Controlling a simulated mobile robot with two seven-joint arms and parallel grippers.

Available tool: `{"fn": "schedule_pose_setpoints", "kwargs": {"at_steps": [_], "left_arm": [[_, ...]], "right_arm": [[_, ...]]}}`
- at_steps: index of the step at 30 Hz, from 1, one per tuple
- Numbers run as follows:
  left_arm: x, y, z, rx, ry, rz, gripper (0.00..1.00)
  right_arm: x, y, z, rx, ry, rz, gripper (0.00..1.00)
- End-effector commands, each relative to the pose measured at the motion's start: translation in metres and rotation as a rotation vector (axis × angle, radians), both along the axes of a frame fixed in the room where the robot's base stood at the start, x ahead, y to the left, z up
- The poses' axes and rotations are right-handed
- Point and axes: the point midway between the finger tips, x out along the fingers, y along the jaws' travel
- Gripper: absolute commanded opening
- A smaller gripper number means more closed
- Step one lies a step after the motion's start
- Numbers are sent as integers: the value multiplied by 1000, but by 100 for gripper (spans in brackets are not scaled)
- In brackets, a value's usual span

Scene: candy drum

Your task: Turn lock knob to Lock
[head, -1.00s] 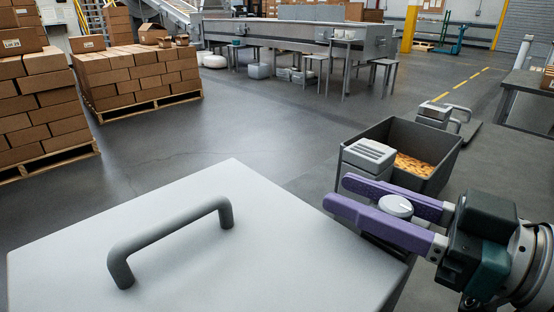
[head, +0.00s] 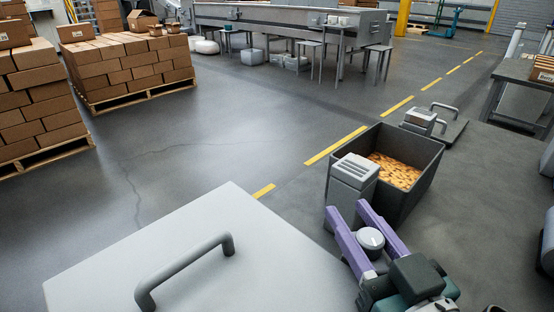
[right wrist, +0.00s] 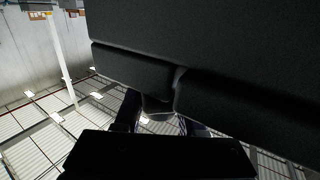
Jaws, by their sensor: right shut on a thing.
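The lock knob is a round pale knob (head: 370,239) with a light ridge across its top, at the lower right in the head view. My right gripper (head: 348,210) has its two purple fingers on either side of the knob and is shut on it. The fingers point up and slightly left in the picture. No lock label is readable, so I cannot tell the knob's setting. In the right wrist view, a grey rounded piece (right wrist: 158,108) shows between the dark fingers, under a large dark body. My left gripper is not in view.
A grey lid with a handle (head: 190,268) fills the lower left. A dark bin (head: 412,143) of orange candy stands beyond my right gripper, beside a grey vented post (head: 354,180). Stacked cartons (head: 130,68) on pallets stand at the back left. The middle floor is clear.

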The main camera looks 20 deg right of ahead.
Motion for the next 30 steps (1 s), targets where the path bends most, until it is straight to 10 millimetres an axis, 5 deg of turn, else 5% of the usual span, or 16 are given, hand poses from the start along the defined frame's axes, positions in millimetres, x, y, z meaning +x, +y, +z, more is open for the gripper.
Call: {"fn": "schedule_pose_setpoints", "kwargs": {"at_steps": [21, 22, 30], "left_arm": [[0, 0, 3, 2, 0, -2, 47], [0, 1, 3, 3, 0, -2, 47], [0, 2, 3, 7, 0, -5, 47]], "right_arm": [[0, -3, 1, -1, -3, -83, 0], [0, -3, 1, -1, -3, -83, 41], [0, -3, 0, 0, -2, -82, 69]]}}
